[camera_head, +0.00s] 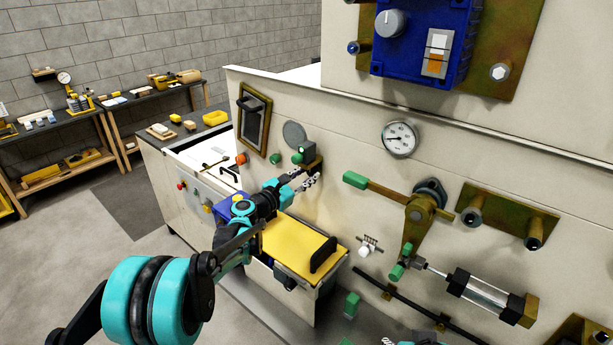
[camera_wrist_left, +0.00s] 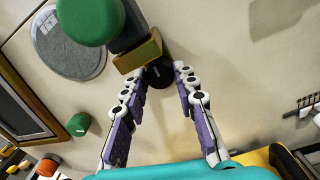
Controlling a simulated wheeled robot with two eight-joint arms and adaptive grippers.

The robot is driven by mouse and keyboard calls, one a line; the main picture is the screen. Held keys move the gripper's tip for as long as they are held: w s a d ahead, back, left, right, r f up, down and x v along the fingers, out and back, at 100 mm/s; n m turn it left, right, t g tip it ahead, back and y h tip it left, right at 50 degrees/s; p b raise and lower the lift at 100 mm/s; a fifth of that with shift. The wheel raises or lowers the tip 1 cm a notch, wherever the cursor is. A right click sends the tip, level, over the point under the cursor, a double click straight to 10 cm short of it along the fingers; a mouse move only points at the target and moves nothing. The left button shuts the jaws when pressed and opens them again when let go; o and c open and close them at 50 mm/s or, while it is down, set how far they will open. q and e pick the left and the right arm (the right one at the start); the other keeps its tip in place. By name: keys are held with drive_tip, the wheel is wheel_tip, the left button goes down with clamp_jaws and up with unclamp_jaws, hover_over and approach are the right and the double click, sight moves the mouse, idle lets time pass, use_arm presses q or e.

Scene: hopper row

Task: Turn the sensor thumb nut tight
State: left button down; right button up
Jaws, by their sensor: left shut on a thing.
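The sensor is a dark block with a large green cap (camera_wrist_left: 90,20) on a brass bracket (camera_wrist_left: 138,54) on the cream machine panel. In the head view the sensor (camera_head: 301,154) is small, left of centre. The black round thumb nut (camera_wrist_left: 160,74) sits below the bracket. My left gripper (camera_wrist_left: 161,70) has its fingertips on both sides of the nut and is shut on it. The left gripper (camera_head: 308,181) hides the nut in the head view. My right gripper (camera_head: 392,341) barely shows at the bottom edge, and its fingers are cut off.
A yellow-topped drawer (camera_head: 300,247) with a black handle lies below my left gripper. A green-handled lever (camera_head: 375,187) and a gauge (camera_head: 399,139) are to the right.

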use_arm(q)
drive_tip(key=shift+f+m+b, duration=0.1)
drive_tip(key=shift+m+b, duration=0.3)
drive_tip(key=shift+m, duration=0.8)
drive_tip(key=m, duration=0.2)
drive_tip(key=shift+m, duration=0.4)
drive_tip(key=c, duration=1.2)
unclamp_jaws()
